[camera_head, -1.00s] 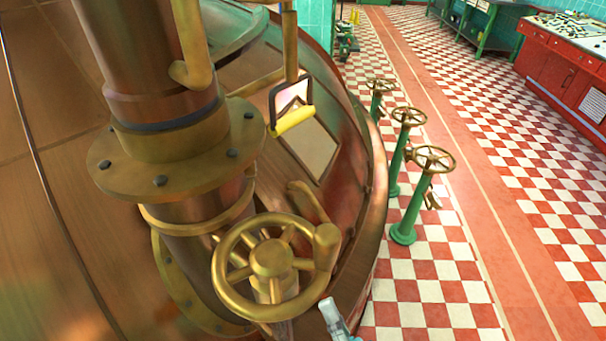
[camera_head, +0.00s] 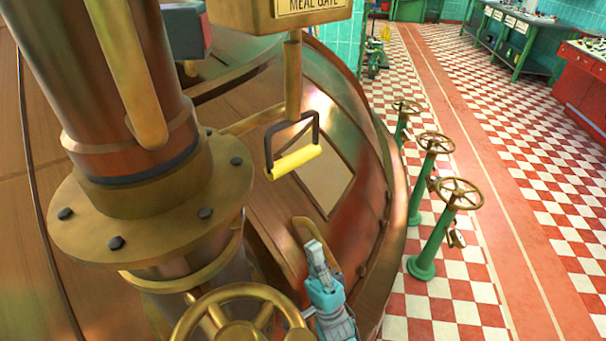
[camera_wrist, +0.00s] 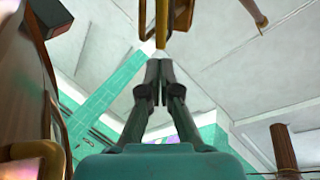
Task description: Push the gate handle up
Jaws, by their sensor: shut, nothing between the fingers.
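The gate handle (camera_head: 295,162) is a yellow bar in a dark bracket. It hangs below a brass box labelled "MEAL GATE" (camera_head: 300,8), joined by a brass rod (camera_head: 292,80), in front of the copper kettle. My gripper (camera_head: 313,246) is shut and empty, pointing up, lower in the picture than the handle and slightly to its right, with a visible gap. The wrist view shows the closed fingertips (camera_wrist: 158,66) pointing up at the ceiling. A yellowish bar shows just above them there; I cannot tell for sure that it is the handle.
A brass handwheel (camera_head: 240,300) stands at lower left of my gripper. A thick copper pipe with a bolted flange (camera_head: 150,215) fills the left. Green valve posts (camera_head: 430,240) stand on the checkered floor to the right. Space between gripper and handle looks clear.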

